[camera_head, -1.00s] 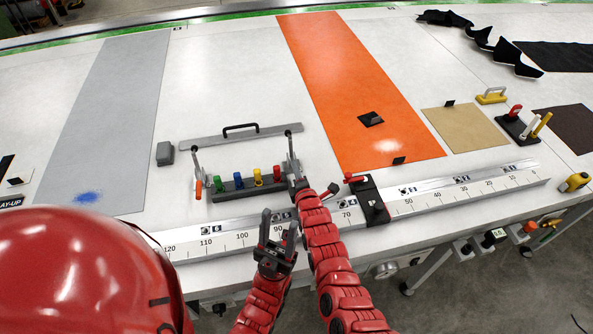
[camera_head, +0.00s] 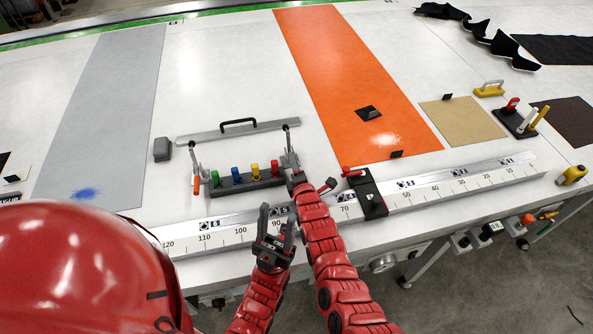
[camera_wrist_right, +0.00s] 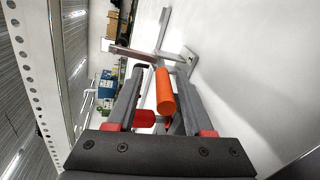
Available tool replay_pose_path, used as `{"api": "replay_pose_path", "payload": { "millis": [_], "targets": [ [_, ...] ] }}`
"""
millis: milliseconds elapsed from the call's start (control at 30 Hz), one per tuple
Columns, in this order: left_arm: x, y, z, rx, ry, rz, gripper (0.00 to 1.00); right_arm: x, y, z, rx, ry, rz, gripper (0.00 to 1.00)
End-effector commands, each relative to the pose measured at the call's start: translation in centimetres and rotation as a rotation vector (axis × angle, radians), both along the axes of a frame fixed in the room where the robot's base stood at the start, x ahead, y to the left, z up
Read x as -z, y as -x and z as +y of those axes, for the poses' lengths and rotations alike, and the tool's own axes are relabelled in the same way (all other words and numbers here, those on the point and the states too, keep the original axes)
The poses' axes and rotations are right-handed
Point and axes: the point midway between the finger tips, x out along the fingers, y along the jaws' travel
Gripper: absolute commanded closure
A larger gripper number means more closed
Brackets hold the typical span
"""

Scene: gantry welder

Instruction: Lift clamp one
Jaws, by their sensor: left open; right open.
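Two upright toggle clamps stand at the ends of a dark bar: the left clamp (camera_head: 195,165) has an orange handle hanging down, the right clamp (camera_head: 289,148) has its lower part hidden by my right gripper (camera_head: 293,176). I cannot read which is clamp one. In the right wrist view, an orange handle (camera_wrist_right: 165,92) lies between the fingers of my open right gripper (camera_wrist_right: 160,100); whether they touch it is unclear. A red handle (camera_wrist_right: 145,118) shows there too. My left gripper (camera_head: 276,222) is open and empty over the ruler.
Coloured pegs (camera_head: 255,171) stand on the dark bar between the clamps. A grey bar with a black handle (camera_head: 240,130) lies behind. A long ruler (camera_head: 440,190) carries a black block (camera_head: 368,194).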

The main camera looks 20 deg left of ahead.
Motion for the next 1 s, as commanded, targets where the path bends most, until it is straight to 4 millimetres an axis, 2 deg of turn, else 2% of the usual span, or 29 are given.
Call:
{"api": "replay_pose_path", "payload": {
  "millis": [167, 267, 500, 567, 733, 833, 1000],
  "targets": [
    [-2.3, 0.0, 0.0, 0.000, 0.000, 0.000, 0.50, -0.8, 0.6, -0.7, 0.003, 0.002, 0.001, 0.48],
    [-4.3, 0.0, 0.0, 0.000, 0.000, 0.000, 0.50, -1.3, 1.5, -1.3, 0.003, 0.003, 0.005, 0.48],
    [-9.4, 0.0, 0.0, 0.000, 0.000, 0.000, 0.50, -2.3, 4.7, -3.3, 0.000, 0.002, 0.005, 0.48],
    [-9.0, 0.0, 0.0, 0.000, 0.000, -0.001, 0.50, -1.5, 5.5, -3.6, -0.004, 0.003, 0.002, 0.48],
    [-9.8, 0.0, 0.0, 0.000, 0.000, 0.000, 0.50, -2.3, 7.2, -4.9, -0.005, 0.006, -0.006, 0.48],
    [-9.2, 0.0, 0.0, 0.000, 0.000, 0.000, 0.50, -1.3, 7.8, -5.7, 0.000, 0.013, 0.007, 0.48],
    [-9.0, 0.0, 0.0, 0.000, 0.000, 0.000, 0.50, -1.7, 8.9, -6.4, -0.002, 0.013, 0.004, 0.48]
  ]
}}
